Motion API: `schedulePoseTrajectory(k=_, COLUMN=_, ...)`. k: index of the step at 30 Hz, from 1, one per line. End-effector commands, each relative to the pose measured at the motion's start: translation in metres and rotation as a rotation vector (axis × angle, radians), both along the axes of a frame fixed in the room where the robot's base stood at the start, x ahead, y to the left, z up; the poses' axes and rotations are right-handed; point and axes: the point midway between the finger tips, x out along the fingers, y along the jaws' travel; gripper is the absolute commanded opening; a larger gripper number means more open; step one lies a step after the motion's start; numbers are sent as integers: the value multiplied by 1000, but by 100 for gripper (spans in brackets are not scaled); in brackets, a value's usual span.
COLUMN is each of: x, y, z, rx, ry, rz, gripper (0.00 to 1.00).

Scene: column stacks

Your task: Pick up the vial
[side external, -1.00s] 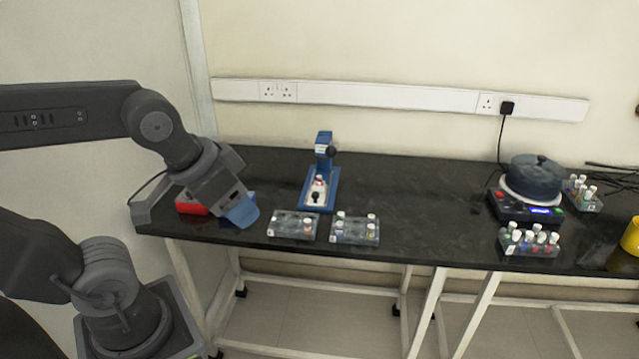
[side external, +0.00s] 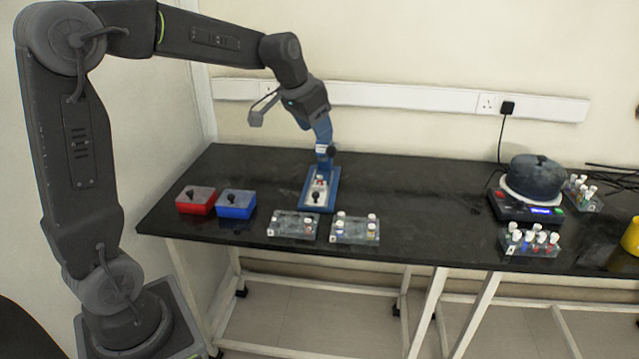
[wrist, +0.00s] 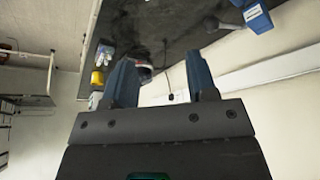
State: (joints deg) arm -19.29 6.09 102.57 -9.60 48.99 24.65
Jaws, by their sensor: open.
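The task does not say which vial. One small red-and-white vial-like item (side external: 319,181) sits on the blue stand (side external: 331,200). Capped vials stand in two clear racks at the table's front: the left rack (side external: 283,229) and the right rack (side external: 347,236). My gripper (side external: 325,138) is above the table, in front of or over the top of the blue stand; the exact gap is unclear. In the wrist view my gripper's two blue fingers (wrist: 162,72) are spread apart, and nothing is held between them. Part of a blue object (wrist: 257,19) shows at the top right there.
A red box (side external: 196,207) and a blue box (side external: 236,211) with black knobs stand at the left. A dark pot (side external: 536,175) sits on a device at the right, near more racks of vials (side external: 530,243). The middle of the table is clear.

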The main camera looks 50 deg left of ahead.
Motion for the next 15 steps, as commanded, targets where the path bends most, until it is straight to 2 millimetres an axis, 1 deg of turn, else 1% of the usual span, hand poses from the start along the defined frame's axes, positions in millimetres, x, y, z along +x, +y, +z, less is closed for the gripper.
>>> schedulePoseTrajectory(k=1, x=19, y=22, z=-13, rx=-4, ry=12, rz=8, gripper=52)
schedulePoseTrajectory(k=2, x=29, y=34, z=-20, rx=-4, ry=14, rz=8, gripper=52)
schedulePoseTrajectory(k=3, x=42, y=51, z=-29, rx=-5, ry=16, rz=9, gripper=52)
schedulePoseTrajectory(k=5, x=60, y=76, z=-46, rx=-7, ry=20, rz=10, gripper=52)
schedulePoseTrajectory(k=6, x=70, y=94, z=-58, rx=-8, ry=21, rz=11, gripper=52)
schedulePoseTrajectory(k=9, x=88, y=133, z=-87, rx=-10, ry=24, rz=12, gripper=52)
schedulePoseTrajectory(k=12, x=99, y=164, z=-114, rx=-11, ry=25, rz=12, gripper=52)
schedulePoseTrajectory(k=15, x=105, y=184, z=-131, rx=-12, ry=24, rz=12, gripper=52)
